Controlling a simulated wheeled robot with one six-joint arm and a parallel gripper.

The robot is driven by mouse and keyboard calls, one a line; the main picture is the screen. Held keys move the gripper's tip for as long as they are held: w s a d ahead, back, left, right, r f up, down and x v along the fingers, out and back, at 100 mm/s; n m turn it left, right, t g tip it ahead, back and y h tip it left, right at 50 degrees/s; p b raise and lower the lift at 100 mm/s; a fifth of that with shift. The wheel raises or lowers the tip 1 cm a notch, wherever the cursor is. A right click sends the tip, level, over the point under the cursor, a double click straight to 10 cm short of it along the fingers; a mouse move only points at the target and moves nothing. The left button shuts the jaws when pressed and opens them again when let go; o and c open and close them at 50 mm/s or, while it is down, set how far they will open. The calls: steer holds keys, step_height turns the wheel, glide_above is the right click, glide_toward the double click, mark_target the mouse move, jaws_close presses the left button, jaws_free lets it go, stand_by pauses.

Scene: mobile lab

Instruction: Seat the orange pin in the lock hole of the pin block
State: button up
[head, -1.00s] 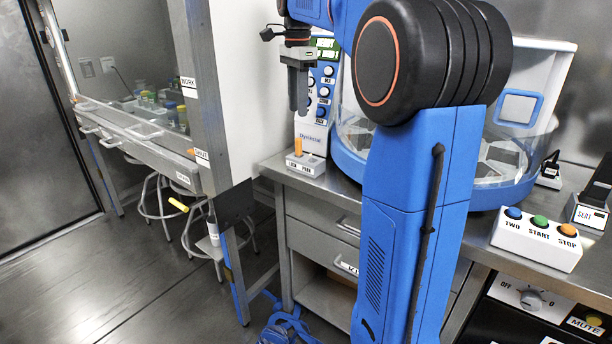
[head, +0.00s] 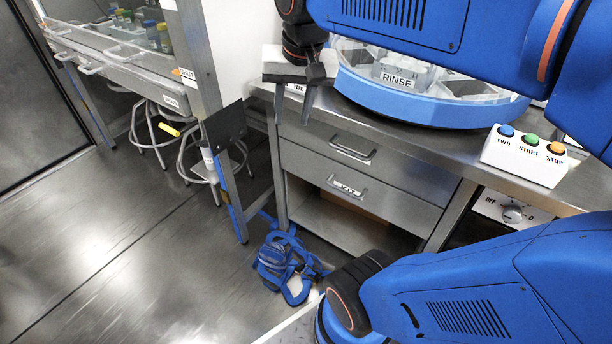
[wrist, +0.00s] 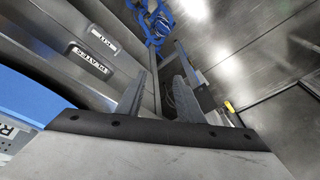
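My gripper (head: 292,116) hangs over the front left edge of the bench in the head view, its two fingers apart with nothing between them. The wrist view also shows the open fingers (wrist: 161,68), with the floor and drawer fronts beyond. The pin block (head: 297,88) is mostly hidden behind my gripper; only a small strip of its labelled front seems to show. The orange pin and the lock hole cannot be seen in either current view.
The bench (head: 420,130) has steel drawers (head: 345,145) below. A blue-rimmed carousel (head: 430,104) stands behind my arm. A button box (head: 525,157) sits to the right. A yellow handle (head: 169,130) and stools are at left. Blue straps (head: 290,262) lie on the floor.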

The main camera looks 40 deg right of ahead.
steer(key=s+a+f+n+t, duration=0.1)
steer(key=s+a+f+n, duration=0.1)
steer(key=s+f+n, duration=0.3)
steer(key=s+f, duration=0.4)
steer(key=f, duration=0.1)
steer(key=shift+a+f+n+t, duration=0.3)
steer(key=shift+a+n, duration=0.05)
steer(key=shift+n, duration=0.05)
